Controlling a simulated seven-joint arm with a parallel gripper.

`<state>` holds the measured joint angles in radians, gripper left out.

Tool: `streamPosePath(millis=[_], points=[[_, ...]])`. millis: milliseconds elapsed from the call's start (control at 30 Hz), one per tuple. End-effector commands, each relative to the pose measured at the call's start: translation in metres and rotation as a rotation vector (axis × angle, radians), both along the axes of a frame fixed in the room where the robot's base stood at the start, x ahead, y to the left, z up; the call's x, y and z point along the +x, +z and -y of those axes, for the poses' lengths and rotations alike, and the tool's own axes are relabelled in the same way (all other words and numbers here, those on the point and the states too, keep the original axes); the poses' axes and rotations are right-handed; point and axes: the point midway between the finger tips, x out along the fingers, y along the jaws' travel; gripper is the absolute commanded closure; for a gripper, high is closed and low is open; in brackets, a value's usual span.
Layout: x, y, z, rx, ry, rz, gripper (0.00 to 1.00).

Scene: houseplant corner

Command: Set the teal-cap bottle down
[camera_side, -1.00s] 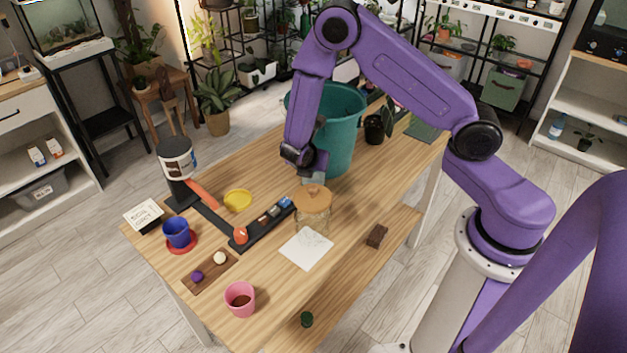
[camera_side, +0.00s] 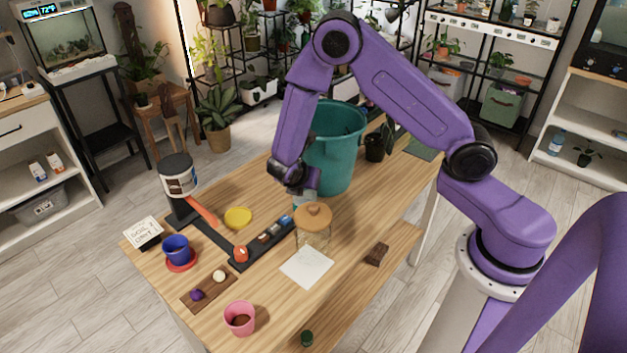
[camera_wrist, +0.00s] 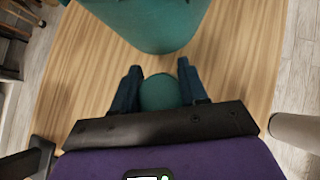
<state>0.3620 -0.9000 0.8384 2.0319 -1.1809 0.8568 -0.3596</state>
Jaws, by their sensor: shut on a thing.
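In the wrist view the round teal cap (camera_wrist: 158,92) of the bottle sits between the two dark fingers of my gripper (camera_wrist: 159,80), which is shut on it. The bottle's body is hidden below the cap. In the side view my gripper (camera_side: 304,200) is low over the table, left of and in front of the large teal bucket (camera_side: 334,150), behind the cork-lidded glass jar (camera_side: 313,238). The bottle is mostly hidden there, and I cannot tell whether its base touches the wood.
A black tool strip (camera_side: 254,245) lies left of the jar. A white card (camera_side: 306,268) lies in front. A yellow dish (camera_side: 238,218), blue pot (camera_side: 175,248) and pink pot (camera_side: 240,319) stand further left and forward.

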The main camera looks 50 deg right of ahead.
Motion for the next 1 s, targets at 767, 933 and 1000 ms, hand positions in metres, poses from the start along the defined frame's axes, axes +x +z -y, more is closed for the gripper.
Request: streamPosePath(millis=[767, 933, 1000], points=[[0.011, 0.053, -0.103, -0.001, 0.012, 0.003, 1.0], [0.061, 0.05, -0.097, -0.003, 0.081, 0.006, 1.0], [0.091, 0.05, -0.089, -0.005, 0.127, 0.008, 1.0]])
